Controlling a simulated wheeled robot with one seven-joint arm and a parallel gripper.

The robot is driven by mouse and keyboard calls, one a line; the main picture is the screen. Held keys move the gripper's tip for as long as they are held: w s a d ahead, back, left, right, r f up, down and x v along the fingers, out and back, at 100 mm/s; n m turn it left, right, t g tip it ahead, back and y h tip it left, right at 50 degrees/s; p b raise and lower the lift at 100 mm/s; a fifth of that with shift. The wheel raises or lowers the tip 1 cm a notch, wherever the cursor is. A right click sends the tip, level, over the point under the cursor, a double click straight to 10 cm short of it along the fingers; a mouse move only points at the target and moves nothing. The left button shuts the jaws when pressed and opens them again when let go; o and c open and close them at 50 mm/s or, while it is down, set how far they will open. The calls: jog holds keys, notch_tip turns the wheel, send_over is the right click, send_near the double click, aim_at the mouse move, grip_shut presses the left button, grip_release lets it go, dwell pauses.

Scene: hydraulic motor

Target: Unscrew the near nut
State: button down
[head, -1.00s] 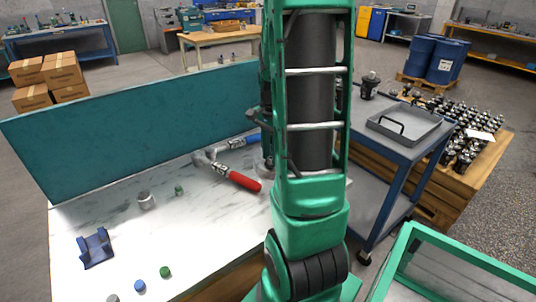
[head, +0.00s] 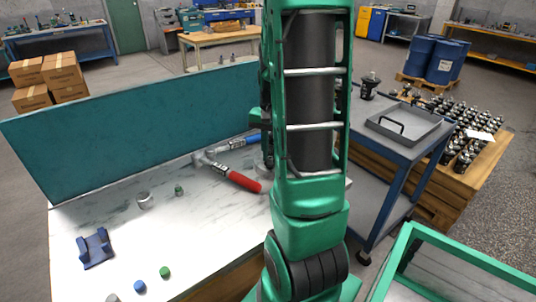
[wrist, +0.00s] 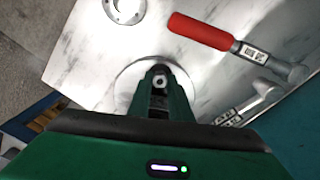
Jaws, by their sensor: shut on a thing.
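In the wrist view my gripper (wrist: 160,82) points down over a round pale metal disc (wrist: 126,82). Its fingertips are closed around a small light nut with a dark hole (wrist: 159,79). The fingers hide most of the nut, and I cannot tell whether it still sits on its thread. In the head view my own arm covers the place where the gripper works, so the nut is hidden there. A ring with bolt holes (wrist: 125,9) lies beyond the disc in the wrist view.
A metal cylinder (head: 144,201), a blue bracket (head: 96,248) and small caps lie to the left. A teal panel (head: 130,128) closes the back. A blue cart (head: 390,138) stands right.

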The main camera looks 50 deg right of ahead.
jog(key=n, duration=0.4)
jog(key=shift+n, duration=0.3)
jog(key=c, duration=1.9)
grip_release()
jog(key=shift+o, duration=0.2)
jog(key=m, duration=1)
jog(key=shift+c, duration=0.7)
